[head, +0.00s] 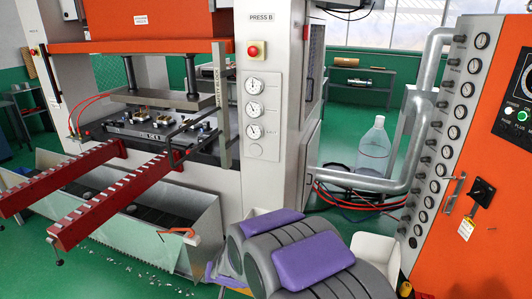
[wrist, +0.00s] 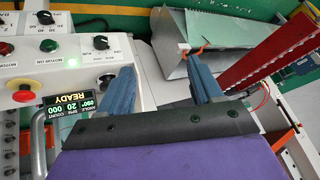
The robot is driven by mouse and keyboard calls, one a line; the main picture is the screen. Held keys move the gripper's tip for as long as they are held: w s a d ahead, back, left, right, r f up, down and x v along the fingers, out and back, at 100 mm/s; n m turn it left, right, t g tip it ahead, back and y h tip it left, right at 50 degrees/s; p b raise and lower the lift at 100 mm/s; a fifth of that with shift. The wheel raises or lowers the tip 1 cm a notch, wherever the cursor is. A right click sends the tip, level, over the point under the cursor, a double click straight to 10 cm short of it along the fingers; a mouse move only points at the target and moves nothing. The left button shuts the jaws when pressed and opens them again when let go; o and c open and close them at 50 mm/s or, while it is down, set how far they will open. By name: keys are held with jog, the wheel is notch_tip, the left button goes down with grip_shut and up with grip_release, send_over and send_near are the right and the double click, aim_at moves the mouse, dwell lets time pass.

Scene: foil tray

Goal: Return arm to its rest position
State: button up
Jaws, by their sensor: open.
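My gripper (wrist: 162,82) shows in the wrist view as two blue fingers standing apart on a dark bar, with a purple surface below it. It is open and nothing is between the fingers. A white control panel (wrist: 75,60) with buttons and a lit READY display lies behind and to the left of the left finger. A metal trough (wrist: 165,50) is beyond the right finger. In the head view I cannot make out my fingers; grey and purple parts of my own fill the bottom centre.
In the head view, Press B (head: 262,180) stands at centre with its open platen bay. Two red notched rails (head: 105,205) reach out over the metal trough (head: 205,235). An orange cabinet (head: 478,100) with gauges stands at right. A clear bottle (head: 374,155) stands behind.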

jog(key=s+d+r+g+h, duration=0.1)
jog(key=s+d+r, duration=0.3)
jog(key=s+d, duration=0.5)
jog(key=s+d+r+g+h, duration=0.1)
jog(key=s+d+r+g, duration=0.3)
jog(key=s+d, duration=0.5)
jog(key=s+d+r+m+g+h, duration=0.1)
jog(key=s+d+r, duration=0.4)
jog(key=s, duration=1.3)
jog(key=d+g, duration=0.1)
jog(key=d, duration=0.3)
jog(key=shift+s+d+g, duration=0.15)
jog(key=shift+s+g, duration=0.1)
jog(key=shift+g, duration=0.15)
